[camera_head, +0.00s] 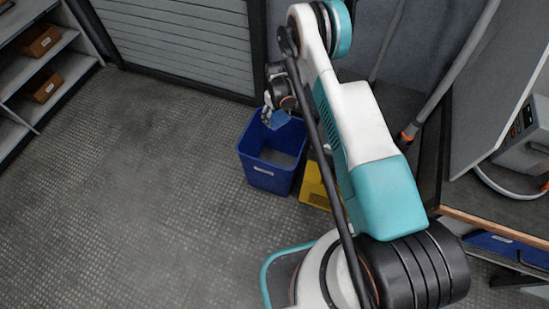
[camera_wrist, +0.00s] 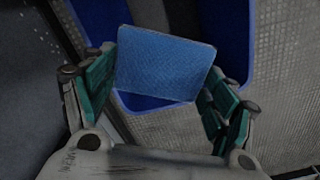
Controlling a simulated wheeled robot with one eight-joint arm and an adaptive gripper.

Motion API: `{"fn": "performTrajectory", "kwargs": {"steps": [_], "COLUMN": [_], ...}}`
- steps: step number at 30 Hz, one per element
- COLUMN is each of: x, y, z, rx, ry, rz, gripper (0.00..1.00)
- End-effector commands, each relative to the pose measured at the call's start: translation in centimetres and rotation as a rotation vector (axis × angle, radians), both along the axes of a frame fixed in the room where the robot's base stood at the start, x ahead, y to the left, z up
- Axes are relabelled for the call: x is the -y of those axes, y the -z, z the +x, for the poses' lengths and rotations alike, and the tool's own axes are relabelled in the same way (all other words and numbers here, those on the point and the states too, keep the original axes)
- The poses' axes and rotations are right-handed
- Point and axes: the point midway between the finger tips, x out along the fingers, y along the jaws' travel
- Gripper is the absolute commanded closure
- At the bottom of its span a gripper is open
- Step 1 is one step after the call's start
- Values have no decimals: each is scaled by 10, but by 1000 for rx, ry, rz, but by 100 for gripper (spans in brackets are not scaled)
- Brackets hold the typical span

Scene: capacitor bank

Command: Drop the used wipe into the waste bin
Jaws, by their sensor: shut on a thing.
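The used wipe (camera_wrist: 165,64) is a flat blue square. In the wrist view it sits between the two fingers of my gripper (camera_wrist: 158,85), which is shut on it. In the head view the wipe (camera_head: 276,119) shows small below my gripper (camera_head: 272,112), over the bin's far part. The waste bin (camera_head: 268,178) is a blue open-topped box with a white label, standing on the floor. In the wrist view the bin's blue rim (camera_wrist: 232,40) shows behind the wipe. The wipe hides part of the bin there. My arm covers the area right of the bin in the head view.
A yellow container (camera_head: 314,187) stands right beside the bin, partly hidden by my arm. A shelf with brown boxes (camera_head: 40,86) is at the left. A slatted shutter (camera_head: 180,40) is behind. A workbench (camera_head: 490,222) is at the right. The floor (camera_head: 130,190) at left is clear.

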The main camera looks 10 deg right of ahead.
Motion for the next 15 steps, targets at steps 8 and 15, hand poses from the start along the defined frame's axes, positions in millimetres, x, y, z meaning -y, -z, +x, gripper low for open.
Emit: {"fn": "performTrajectory", "kwargs": {"steps": [8, 15], "x": [0, 0], "y": [29, 51], "z": [0, 0], "rx": [0, 0], "ry": [1, 1], "rz": [0, 0], "gripper": [52, 52]}}
